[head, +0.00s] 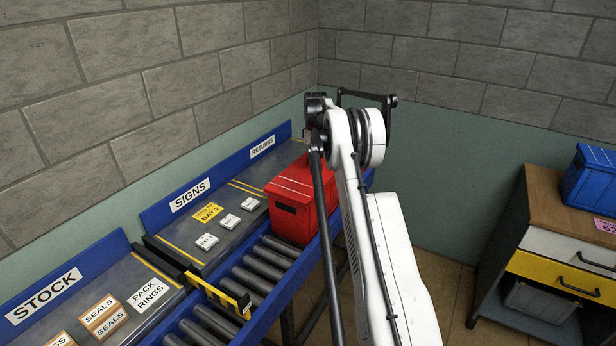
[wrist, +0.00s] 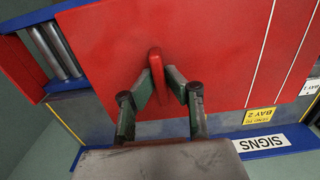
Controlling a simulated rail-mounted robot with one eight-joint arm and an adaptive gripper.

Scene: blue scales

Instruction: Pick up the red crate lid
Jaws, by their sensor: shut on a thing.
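The red crate (head: 291,214) stands on the conveyor end by the RETURNS sign, with its red lid (head: 293,181) on top. In the wrist view the lid (wrist: 215,50) fills much of the picture, with two white stripes at the right and a raised red handle (wrist: 157,75) in the middle. My gripper (wrist: 160,95) is shut on that handle, one finger on each side. In the head view my white arm hides the gripper and part of the crate's right side. I cannot tell whether the lid is apart from the crate.
Steel rollers (head: 256,270) run along the front of the bench, with a yellow-black stop bar (head: 218,295) across them. A SIGNS bay (head: 190,195) with small labels lies left of the crate. A wooden cabinet (head: 545,215) with a blue crate (head: 592,180) stands at right.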

